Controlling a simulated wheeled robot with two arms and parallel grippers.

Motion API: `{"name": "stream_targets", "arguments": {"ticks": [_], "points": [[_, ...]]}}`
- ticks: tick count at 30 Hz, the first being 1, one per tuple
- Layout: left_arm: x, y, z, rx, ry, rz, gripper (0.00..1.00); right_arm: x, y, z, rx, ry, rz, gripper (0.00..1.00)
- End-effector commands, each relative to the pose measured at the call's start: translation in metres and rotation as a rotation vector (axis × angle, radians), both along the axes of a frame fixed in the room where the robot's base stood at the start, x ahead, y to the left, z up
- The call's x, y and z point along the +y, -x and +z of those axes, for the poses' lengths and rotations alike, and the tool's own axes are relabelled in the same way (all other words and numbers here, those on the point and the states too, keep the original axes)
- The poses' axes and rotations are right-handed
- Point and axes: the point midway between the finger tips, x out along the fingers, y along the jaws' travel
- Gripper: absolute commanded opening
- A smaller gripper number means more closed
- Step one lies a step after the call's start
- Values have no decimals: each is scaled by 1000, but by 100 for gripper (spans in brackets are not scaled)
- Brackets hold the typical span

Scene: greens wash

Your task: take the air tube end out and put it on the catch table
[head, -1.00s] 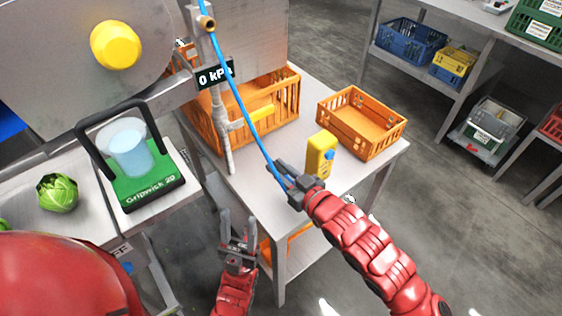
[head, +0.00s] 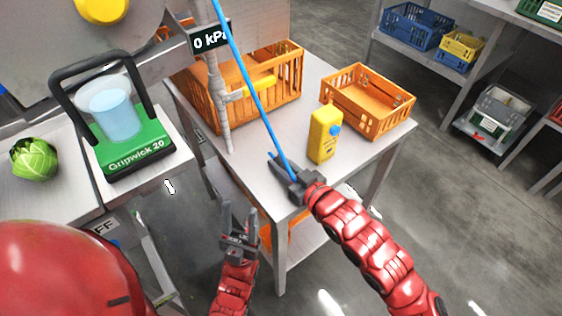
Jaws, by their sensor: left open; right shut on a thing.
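The blue air tube (head: 252,95) runs taut from the top of the view down to my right gripper (head: 282,170). My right gripper is shut on the tube's lower end and hides its tip. It appears over the near part of the grey metal table (head: 262,178), which I take as the catch table. I cannot tell whether the tube end touches the tabletop. My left gripper (head: 239,212) is open and empty, in front of the table's near left edge, apart from the tube.
A yellow bottle (head: 323,140) stands just behind my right gripper. Two orange crates (head: 287,85) (head: 385,118) occupy the table's back. A grey pipe (head: 222,105) stands left of the tube, beside a "0 kPa" display (head: 210,39). A green Gripwick 20 device (head: 135,145) stands at left.

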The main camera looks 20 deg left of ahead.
Motion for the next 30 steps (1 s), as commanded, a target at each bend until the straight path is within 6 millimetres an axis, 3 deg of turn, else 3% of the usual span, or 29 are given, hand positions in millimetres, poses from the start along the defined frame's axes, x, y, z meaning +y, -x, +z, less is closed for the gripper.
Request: {"name": "stream_targets", "arguments": {"ticks": [3,12,13,18,30], "points": [[0,0,-7,0,0,0,50,0,0,-8,0,0,0,0],[0,0,-7,0,0,0,50,0,0,-8,-1,-1,0,0],[0,0,-7,0,0,0,50,0,0,-8,-1,-1,0,29],[0,0,-7,0,0,0,50,0,0,-8,-1,-1,0,58],[0,0,-6,0,0,0,50,-6,3,-7,-2,0,-2,58]]}}
